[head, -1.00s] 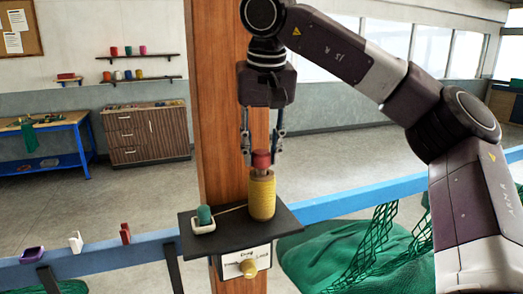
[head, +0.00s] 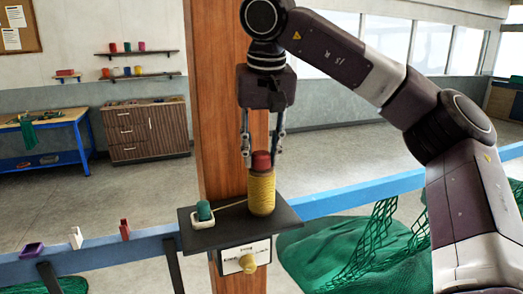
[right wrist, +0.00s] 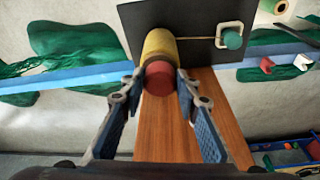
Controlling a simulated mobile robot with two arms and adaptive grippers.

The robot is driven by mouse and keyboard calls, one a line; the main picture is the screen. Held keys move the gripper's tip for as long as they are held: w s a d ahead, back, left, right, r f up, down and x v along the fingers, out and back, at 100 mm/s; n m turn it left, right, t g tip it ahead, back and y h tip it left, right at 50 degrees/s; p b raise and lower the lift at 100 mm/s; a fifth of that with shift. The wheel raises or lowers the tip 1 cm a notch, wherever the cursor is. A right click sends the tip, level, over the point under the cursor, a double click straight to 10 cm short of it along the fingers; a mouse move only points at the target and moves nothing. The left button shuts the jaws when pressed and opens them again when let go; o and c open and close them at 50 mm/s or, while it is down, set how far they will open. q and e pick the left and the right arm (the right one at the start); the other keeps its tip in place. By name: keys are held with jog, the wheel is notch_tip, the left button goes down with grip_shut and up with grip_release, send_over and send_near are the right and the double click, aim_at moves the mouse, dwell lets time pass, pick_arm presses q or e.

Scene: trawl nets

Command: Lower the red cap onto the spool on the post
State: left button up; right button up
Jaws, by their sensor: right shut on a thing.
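The red cap (head: 261,160) is held between the fingertips of my right gripper (head: 261,157), which is shut on it. The yellow spool (head: 261,193) stands upright on a black shelf (head: 286,218) fixed to the wooden post (head: 222,120). The cap is right above the spool's top, with hardly any gap in the head view. In the right wrist view the red cap (right wrist: 159,78) lines up with the yellow spool (right wrist: 158,44), with a finger on each side. I cannot tell whether the cap is fully seated. My left gripper is not in view.
A green-topped piece in a white holder (head: 203,213) sits left on the shelf, a yellow line running toward the spool. A panel with a brass knob (head: 248,262) is below. A blue rail (head: 350,200) crosses behind, carrying small clips, with green netting (head: 350,250) at right.

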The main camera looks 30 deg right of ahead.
jog(key=o, duration=1.1)
jog(key=v, duration=1.2)
jog(key=shift+w, duration=0.1)
